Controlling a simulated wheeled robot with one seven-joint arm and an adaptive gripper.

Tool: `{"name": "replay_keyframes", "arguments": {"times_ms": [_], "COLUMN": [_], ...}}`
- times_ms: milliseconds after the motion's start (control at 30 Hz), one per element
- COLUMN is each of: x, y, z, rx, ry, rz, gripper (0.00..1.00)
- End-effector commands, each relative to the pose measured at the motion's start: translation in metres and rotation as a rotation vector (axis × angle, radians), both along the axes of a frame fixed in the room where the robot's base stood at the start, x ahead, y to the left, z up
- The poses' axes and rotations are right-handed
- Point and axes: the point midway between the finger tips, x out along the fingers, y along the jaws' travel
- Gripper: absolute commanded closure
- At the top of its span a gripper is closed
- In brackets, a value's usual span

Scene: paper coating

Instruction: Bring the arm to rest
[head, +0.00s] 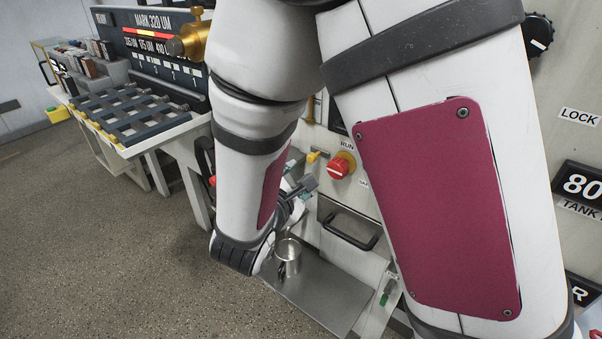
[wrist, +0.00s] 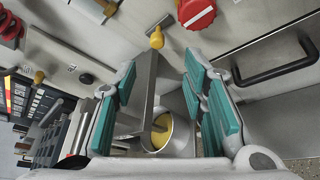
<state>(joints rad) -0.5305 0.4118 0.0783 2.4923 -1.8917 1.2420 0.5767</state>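My gripper (wrist: 160,78) is open in the wrist view, its teal-padded fingers spread apart with nothing clamped between them. A metal cup (wrist: 182,135) with something yellow inside shows between and beyond the fingers. In the head view the cup (head: 288,258) stands on a grey metal shelf (head: 325,294) at the front of the machine. My gripper (head: 296,198) is just above and beside the cup there, partly hidden behind my arm (head: 250,150). My arm is bent and reaches down across the middle of the head view.
The machine front carries a red knob (head: 339,166), a black handle (head: 350,230) and a dark dial (head: 538,34), close to my arm. A flat metal strip (wrist: 146,85) runs between the fingers. A rack table (head: 130,115) stands at left; floor (head: 100,240) is clear.

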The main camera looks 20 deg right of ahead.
Motion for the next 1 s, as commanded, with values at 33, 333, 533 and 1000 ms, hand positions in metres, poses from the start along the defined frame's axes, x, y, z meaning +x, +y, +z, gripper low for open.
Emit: {"name": "replay_keyframes", "arguments": {"times_ms": [33, 333, 533, 1000], "x": [-0.001, -0.002, -0.022, -0.211], "y": [0.001, 0.000, -0.041, -0.148], "z": [0.000, 0.001, 0.035, 0.126], "rx": [0.000, 0.001, 0.054, 0.668], "ry": [0.000, 0.000, -0.018, -0.019], "rz": [0.001, -0.002, -0.169, -0.974], "gripper": [0.61, 0.61, 0.61, 0.61]}}
